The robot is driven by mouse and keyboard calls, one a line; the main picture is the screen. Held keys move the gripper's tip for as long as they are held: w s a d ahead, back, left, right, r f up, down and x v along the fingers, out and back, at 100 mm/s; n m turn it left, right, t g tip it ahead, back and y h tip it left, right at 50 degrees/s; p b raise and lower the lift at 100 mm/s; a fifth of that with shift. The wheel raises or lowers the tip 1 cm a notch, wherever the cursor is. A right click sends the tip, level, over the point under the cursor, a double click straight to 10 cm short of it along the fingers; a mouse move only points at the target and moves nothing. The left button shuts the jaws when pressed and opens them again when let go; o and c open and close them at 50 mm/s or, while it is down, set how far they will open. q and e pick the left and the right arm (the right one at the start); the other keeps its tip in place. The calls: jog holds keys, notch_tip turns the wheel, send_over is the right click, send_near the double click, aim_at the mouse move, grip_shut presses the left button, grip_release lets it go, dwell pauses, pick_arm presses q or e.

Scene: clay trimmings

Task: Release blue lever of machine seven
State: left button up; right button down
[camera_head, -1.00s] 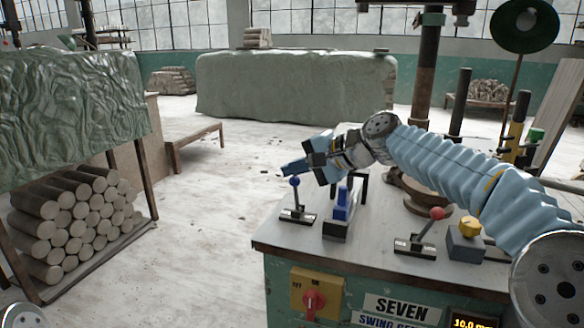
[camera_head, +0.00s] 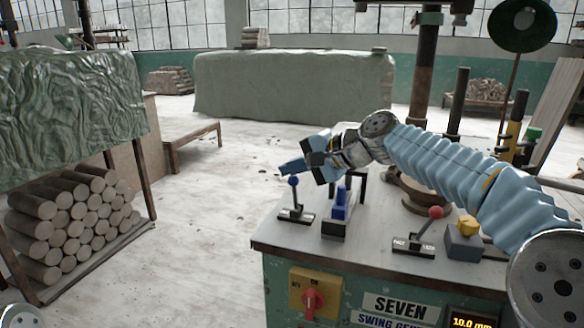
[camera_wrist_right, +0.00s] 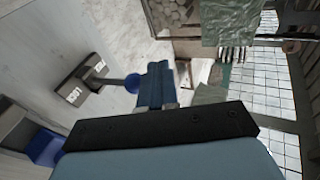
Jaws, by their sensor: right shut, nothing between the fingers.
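The blue lever (camera_head: 294,182) has a round blue knob and stands close to upright on a dark labelled base plate (camera_head: 296,216), at the near left corner of machine seven's top. My right gripper (camera_head: 291,166) is shut and empty, just above and behind the knob. In the right wrist view the blue knob (camera_wrist_right: 132,83) shows right beside the shut fingers (camera_wrist_right: 157,82); I cannot tell whether they touch. The machine's name plate (camera_head: 401,307) reads SEVEN. My left gripper is out of view.
A blue block on a grey base (camera_head: 339,212) stands just right of the lever. Further right are a red-knobbed lever (camera_head: 436,212) and a yellow button (camera_head: 467,226). A red rotary switch (camera_head: 312,301) is on the front. Left of the machine the floor (camera_head: 215,215) is clear.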

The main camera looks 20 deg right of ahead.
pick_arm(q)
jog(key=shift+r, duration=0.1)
pick_arm(e)
jog(key=shift+r, duration=0.1)
dwell(0.4)
jog(key=shift+r+p, duration=0.75)
jog(key=shift+p, duration=0.05)
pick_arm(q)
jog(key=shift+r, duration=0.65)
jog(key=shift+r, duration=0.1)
pick_arm(e)
jog(key=shift+r, duration=0.1)
jog(key=shift+s+d+r, duration=0.2)
jog(key=shift+r, duration=0.05)
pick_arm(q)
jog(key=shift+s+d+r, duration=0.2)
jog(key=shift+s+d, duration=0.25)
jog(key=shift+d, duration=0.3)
pick_arm(e)
jog(key=s+d+r, duration=0.5)
jog(key=s+r, duration=0.1)
jog(key=r, duration=0.3)
jog(key=shift+s+d+r, duration=0.3)
jog(key=shift+s, duration=0.05)
